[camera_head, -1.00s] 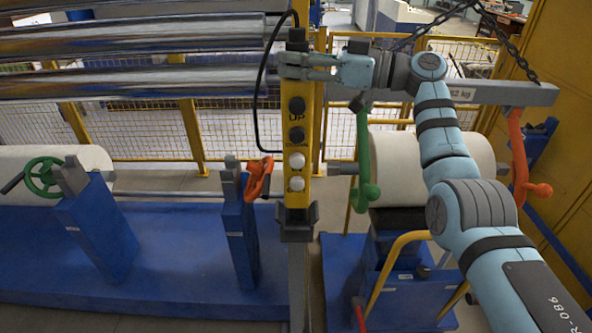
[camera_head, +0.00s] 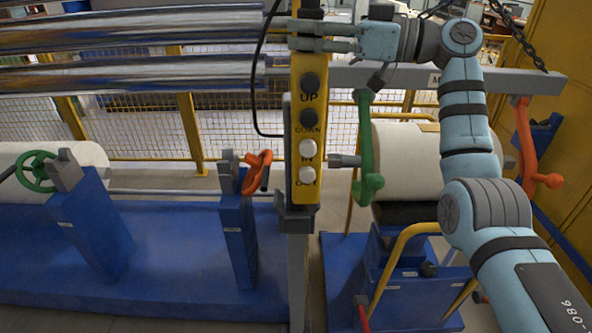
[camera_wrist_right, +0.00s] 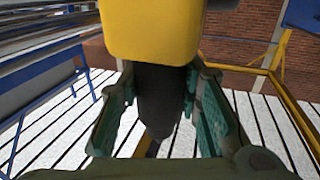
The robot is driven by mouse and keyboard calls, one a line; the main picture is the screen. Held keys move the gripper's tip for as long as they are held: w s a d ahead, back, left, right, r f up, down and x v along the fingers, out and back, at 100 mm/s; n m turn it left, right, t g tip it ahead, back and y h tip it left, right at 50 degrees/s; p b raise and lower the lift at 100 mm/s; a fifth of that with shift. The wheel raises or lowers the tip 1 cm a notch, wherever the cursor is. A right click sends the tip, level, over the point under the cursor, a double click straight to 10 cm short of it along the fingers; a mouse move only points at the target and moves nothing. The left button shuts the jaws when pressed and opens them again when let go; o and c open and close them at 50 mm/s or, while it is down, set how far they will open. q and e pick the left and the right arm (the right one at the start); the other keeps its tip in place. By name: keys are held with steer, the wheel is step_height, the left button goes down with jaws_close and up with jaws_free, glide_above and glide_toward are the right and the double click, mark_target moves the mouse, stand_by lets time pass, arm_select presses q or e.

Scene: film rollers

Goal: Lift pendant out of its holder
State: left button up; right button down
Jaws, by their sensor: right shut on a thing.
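The pendant (camera_head: 309,150) is a tall yellow control box with black UP and DOWN buttons and white IN and OUT buttons. It stands nearly upright in the middle of the head view. My right gripper (camera_head: 297,35) is shut on its black top end, which shows between the fingers in the wrist view, with the yellow body (camera_wrist_right: 152,30) beyond. The holder (camera_head: 297,218) is a grey bracket on a post. The pendant's lower end overlaps the holder's top in the picture; I cannot tell whether they touch. My left gripper is not in view.
A black cable (camera_head: 256,90) hangs left of the pendant. Steel rollers (camera_head: 130,75) lie at the upper left. A grey beam (camera_head: 520,83) on chains and a white roll (camera_head: 408,165) with a green lever (camera_head: 367,150) stand at the right.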

arm_select(q)
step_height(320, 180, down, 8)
steer(key=b, duration=0.6)
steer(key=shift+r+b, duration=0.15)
steer(key=shift+b, duration=0.2)
arm_select(e)
steer(key=s+d, duration=0.4)
steer(key=s, duration=0.2)
steer(key=shift+s, duration=0.4)
steer(key=shift+r, duration=0.1)
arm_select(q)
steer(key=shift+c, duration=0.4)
